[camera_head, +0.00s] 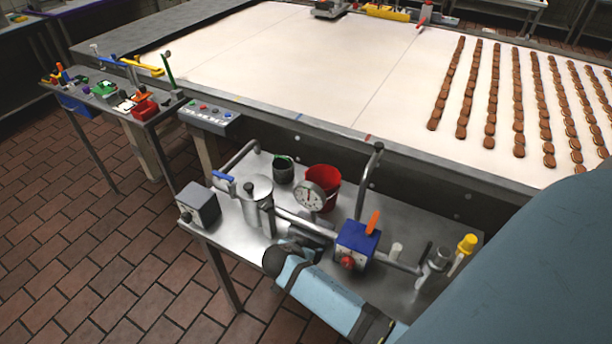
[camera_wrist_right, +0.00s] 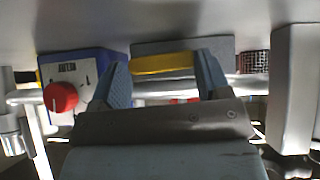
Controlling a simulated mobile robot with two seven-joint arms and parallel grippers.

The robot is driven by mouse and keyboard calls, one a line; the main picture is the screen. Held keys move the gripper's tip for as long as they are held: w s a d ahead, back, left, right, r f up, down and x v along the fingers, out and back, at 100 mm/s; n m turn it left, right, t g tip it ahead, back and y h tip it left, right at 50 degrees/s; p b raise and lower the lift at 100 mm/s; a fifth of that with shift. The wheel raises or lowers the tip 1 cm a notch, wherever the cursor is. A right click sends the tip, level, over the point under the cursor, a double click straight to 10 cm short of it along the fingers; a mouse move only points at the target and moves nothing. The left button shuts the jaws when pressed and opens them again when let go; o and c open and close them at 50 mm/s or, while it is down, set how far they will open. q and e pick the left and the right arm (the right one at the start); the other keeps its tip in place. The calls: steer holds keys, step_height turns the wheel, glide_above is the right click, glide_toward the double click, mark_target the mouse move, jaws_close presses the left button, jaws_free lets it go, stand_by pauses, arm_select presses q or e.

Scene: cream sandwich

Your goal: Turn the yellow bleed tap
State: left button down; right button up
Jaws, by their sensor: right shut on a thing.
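In the right wrist view the two blue fingers of my right gripper (camera_wrist_right: 161,62) stand on either side of a yellow bar (camera_wrist_right: 160,65), which looks like the bleed tap. The fingers are shut on it. The bar lies in front of a grey block, above a pale pipe (camera_wrist_right: 240,88). In the head view my light blue right arm reaches in from the lower right over the pump table (camera_head: 235,235), and the yellow bar is hidden there. My left gripper is not in view.
A blue box (camera_head: 357,245) with a red knob and orange lever stands beside my arm; it also shows in the wrist view (camera_wrist_right: 48,75). A gauge (camera_head: 310,197), red bucket (camera_head: 326,178) and yellow-topped piece (camera_head: 467,243) are on the table. The conveyor (camera_head: 300,60) runs behind.

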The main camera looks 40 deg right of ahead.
steer(key=shift+w+a+r+g+p, duration=0.1)
steer(key=shift+w+r+g+p, duration=0.05)
steer(key=shift+r+g+p, duration=0.4)
steer(key=shift+w+f+n+g+h+p, duration=0.1)
steer(key=shift+n+g+h+p, duration=0.15)
steer(key=shift+n+h+p, duration=0.2)
steer(key=shift+w+f+n+g, duration=0.15)
steer(key=shift+n+g, duration=0.1)
steer(key=shift+g, duration=0.25)
steer(key=o, duration=0.9)
steer(key=shift+o, duration=0.2)
